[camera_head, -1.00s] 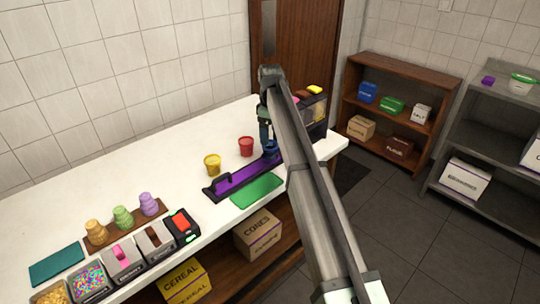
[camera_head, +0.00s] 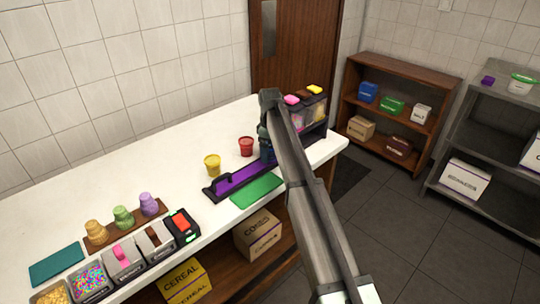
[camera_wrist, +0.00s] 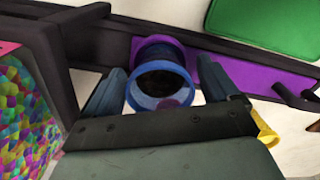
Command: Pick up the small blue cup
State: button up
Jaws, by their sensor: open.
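The small blue cup (camera_wrist: 160,98) shows in the wrist view with its round open mouth toward the camera and a dark inside. It is at the purple tray (camera_wrist: 255,77). My gripper (camera_wrist: 162,72) is open, with one blue-grey finger on each side of the cup. I cannot tell whether either finger touches it. In the head view my gripper (camera_head: 266,150) is low over the right end of the purple tray (camera_head: 232,181), and the arm and fingers hide most of the blue cup there.
A red cup (camera_head: 246,147) and a yellow cup (camera_head: 212,166) stand on the white counter (camera_head: 110,165) left of my gripper. A green mat (camera_head: 257,191) lies in front of the tray. Topping containers (camera_head: 314,108) stand close behind my gripper on the right.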

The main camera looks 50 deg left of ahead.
jog(key=shift+c, duration=0.5)
jog(key=c, duration=1.1)
